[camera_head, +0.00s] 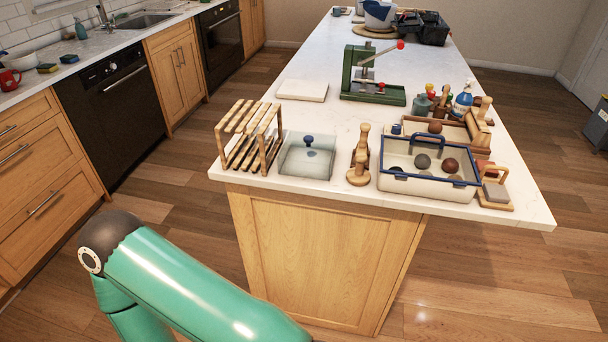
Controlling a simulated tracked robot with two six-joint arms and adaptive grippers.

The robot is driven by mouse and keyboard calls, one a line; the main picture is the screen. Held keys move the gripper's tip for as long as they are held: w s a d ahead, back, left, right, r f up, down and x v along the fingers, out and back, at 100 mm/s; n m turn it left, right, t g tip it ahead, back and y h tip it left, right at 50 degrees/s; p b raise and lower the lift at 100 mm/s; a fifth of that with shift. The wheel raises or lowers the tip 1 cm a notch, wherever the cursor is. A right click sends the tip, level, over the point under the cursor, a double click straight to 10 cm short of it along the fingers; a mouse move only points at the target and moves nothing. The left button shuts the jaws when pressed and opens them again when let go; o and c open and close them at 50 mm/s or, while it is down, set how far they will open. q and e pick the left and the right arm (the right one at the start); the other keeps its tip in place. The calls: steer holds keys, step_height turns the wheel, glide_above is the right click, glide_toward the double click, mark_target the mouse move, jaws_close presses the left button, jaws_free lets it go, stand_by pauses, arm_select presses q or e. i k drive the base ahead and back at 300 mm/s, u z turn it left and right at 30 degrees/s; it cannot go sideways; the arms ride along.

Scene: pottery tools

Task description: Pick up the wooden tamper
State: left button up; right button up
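A wooden piece with a knobbed upright handle and a round base, which looks like the wooden tamper (359,158), stands near the front edge of the white island counter (230,176). It is between a glass-like square dish with a blue knob (307,155) and a blue-rimmed tray (425,186). Other wooden handled tools stand behind the tray, so I cannot be fully sure which is the tamper. A green link of my arm crosses the lower left, below the counter and apart from everything on it. Neither of my grippers is in view.
A wooden rack (249,138) stands at the counter's front left corner. A green press (375,80) and a pale board (303,90) are farther back. The tray holds dark and brown balls. A wooden-handled tool (494,187) lies at right. The counter's front right corner is clear.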

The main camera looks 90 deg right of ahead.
mark_target(357, 176)
steer(key=u, duration=0.25)
steer(key=i, duration=0.25)
steer(key=z, duration=2.3)
steer(key=i, duration=0.25)
steer(key=z, duration=1.8)
steer(key=i, duration=0.55)
steer(key=u, duration=0.25)
steer(key=k, duration=0.55)
steer(key=z, duration=0.2)
steer(key=i, duration=0.5)
